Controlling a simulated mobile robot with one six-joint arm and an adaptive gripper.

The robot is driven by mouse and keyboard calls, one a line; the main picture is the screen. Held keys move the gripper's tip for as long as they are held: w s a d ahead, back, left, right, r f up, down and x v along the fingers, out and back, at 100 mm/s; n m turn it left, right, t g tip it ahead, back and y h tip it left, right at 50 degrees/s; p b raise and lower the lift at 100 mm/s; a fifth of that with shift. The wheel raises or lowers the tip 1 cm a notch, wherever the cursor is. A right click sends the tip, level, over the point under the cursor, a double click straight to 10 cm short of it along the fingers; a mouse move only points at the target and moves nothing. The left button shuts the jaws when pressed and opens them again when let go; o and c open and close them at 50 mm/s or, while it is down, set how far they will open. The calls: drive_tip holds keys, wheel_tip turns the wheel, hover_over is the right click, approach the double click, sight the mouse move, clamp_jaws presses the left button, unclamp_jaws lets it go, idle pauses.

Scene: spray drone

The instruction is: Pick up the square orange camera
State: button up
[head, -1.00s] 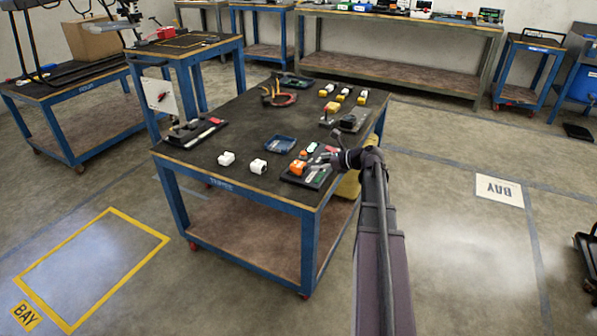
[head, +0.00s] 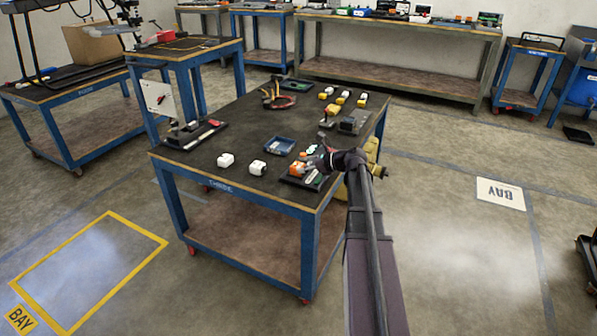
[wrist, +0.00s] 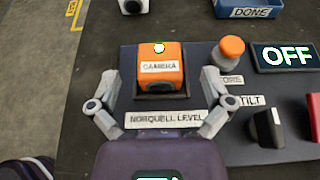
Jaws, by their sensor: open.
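The square orange camera (wrist: 161,67) sits in a dark square recess on a black panel (wrist: 200,103). Its front label reads CAMERA and a pale spot shows on its top. In the head view the camera (head: 296,169) is near the table's front right corner, partly beside my gripper (head: 311,166). In the wrist view my gripper (wrist: 160,88) is open, with one finger to the left and one to the right of the camera's near side. The fingers are apart from it as far as I can tell.
Right of the camera stand an orange round knob (wrist: 232,47), a black TILT knob (wrist: 267,127) and an OFF display (wrist: 286,57). A blue DONE tray (wrist: 250,12) is behind.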

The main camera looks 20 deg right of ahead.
sight(299, 165)
drive_tip(key=shift+b+x, duration=0.4)
drive_tip(key=shift+x, duration=1.2)
drive_tip(key=c, duration=1.2)
